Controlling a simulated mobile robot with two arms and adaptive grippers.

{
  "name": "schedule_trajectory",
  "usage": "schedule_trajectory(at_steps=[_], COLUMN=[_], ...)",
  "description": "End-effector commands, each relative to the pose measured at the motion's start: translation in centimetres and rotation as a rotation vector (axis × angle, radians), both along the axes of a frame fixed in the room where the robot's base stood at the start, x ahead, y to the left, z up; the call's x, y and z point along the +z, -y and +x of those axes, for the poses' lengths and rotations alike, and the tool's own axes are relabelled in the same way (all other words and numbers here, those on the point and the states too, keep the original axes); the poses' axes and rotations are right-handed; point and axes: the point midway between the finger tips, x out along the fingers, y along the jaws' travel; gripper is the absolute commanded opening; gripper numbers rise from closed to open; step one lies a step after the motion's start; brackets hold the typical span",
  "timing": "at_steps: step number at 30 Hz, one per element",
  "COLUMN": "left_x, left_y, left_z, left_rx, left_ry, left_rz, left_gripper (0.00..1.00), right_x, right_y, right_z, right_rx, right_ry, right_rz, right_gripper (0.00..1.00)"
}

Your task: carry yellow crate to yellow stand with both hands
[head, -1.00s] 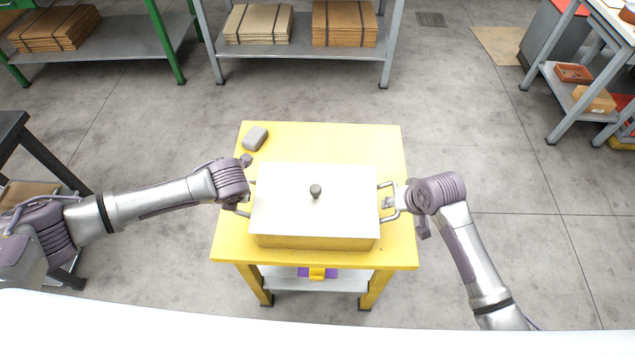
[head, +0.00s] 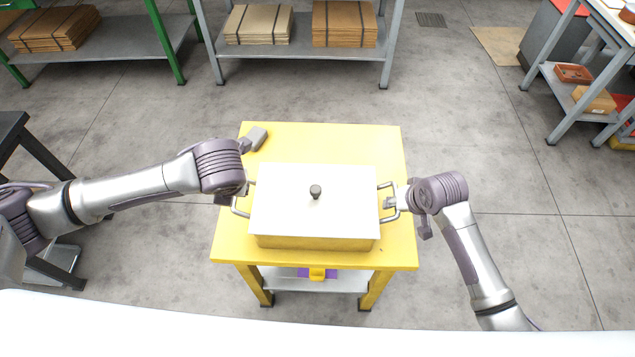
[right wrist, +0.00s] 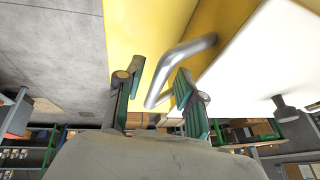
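The yellow crate (head: 315,243) has a white lid (head: 300,212) with a dark knob and a metal handle at each side. It sits on the yellow stand (head: 400,250). My right gripper (head: 391,203) is at the crate's right handle (head: 384,187). In the right wrist view its green-padded fingers (right wrist: 160,92) are apart, with the bar of the handle (right wrist: 180,65) between them. My left gripper (head: 226,198) is just outside the left handle (head: 239,210). Its fingers are mostly hidden under the wrist, so its opening cannot be told.
A purple and yellow item (head: 316,273) is on the lower shelf. Shelves with cardboard stacks (head: 258,24) stand behind. Grey floor surrounds the stand.

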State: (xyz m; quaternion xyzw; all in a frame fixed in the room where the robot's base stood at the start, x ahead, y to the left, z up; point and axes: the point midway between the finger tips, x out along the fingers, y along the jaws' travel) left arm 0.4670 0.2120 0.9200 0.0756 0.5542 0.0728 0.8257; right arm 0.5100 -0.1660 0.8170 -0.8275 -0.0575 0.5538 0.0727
Motion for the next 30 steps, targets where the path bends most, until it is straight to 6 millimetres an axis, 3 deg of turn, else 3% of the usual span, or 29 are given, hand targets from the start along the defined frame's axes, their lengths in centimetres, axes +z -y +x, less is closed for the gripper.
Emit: schedule_trajectory(at_steps=[15,21,30], left_x=[0.0,0.0,0.0], left_y=[0.0,0.0,0.0], left_z=[0.0,0.0,0.0], left_rx=[0.000,0.000,0.000], left_ry=[0.000,0.000,0.000], left_rz=[0.000,0.000,0.000], left_gripper=[0.38,0.38,0.38], right_x=[8.9,10.2,10.2], right_y=[1.7,2.0,2.0], right_z=[-3.7,-4.3,-4.3], right_rx=[0.001,0.000,0.000], right_ry=[0.002,0.001,0.000], right_rz=[0.000,0.000,0.000], right_gripper=[0.38,0.38,0.38])
